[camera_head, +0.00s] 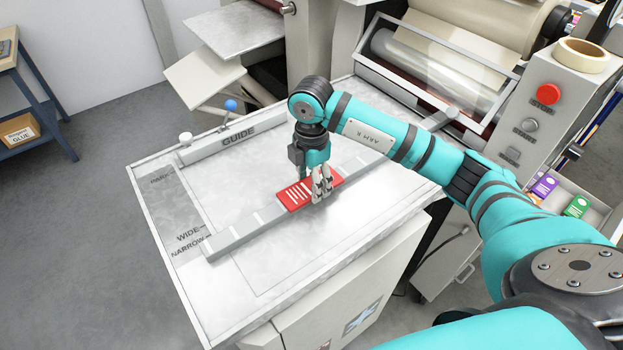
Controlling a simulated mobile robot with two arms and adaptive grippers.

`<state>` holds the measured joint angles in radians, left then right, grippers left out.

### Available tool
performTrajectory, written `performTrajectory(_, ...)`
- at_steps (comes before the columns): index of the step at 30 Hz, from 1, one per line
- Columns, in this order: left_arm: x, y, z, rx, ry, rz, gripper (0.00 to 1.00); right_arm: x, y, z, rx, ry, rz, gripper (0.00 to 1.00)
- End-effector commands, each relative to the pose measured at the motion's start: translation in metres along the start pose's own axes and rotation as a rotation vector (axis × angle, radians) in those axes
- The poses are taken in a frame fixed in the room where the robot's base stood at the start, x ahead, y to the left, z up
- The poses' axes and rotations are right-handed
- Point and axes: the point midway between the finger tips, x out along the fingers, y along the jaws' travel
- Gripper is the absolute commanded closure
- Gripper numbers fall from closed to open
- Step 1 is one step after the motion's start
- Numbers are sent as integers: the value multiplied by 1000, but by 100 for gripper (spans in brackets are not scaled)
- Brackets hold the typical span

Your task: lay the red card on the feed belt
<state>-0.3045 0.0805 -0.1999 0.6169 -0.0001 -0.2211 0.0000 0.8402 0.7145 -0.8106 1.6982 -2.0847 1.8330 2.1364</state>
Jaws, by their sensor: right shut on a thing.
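The red card (291,197) with white lines is at the middle of the pale feed table. My right gripper (321,194) comes down from above and is shut on the card's right part, hiding some of it. A narrow grey strip with white cross marks (240,232) runs diagonally over the table and looks like the feed belt. The card overlaps this strip in the picture; I cannot tell whether it touches it or is held just above. My left gripper is not in view.
A bar marked GUIDE (238,139) lies along the table's far left side, with a blue knob (231,105) behind it. The roller machine (440,75) stands at the back right. A control box with a red button (548,94) bears a tape roll (583,55).

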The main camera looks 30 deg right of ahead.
Motion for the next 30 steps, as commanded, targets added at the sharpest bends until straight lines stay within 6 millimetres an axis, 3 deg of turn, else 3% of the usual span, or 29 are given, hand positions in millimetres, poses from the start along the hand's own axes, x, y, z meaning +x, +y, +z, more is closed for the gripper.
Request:
performTrajectory(1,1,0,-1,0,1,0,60,1,0,0,0,0,0,41)
performTrajectory(6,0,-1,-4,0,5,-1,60,0,0,0,1,0,0,22)
performTrajectory(17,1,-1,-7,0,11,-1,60,-6,1,0,1,0,3,22)
performTrajectory(20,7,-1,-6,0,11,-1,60,-20,2,0,0,1,6,22)
performTrajectory(27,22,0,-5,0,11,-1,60,-75,2,1,0,-1,8,22)
performTrajectory(30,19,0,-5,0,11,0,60,-96,1,1,0,-3,6,22)
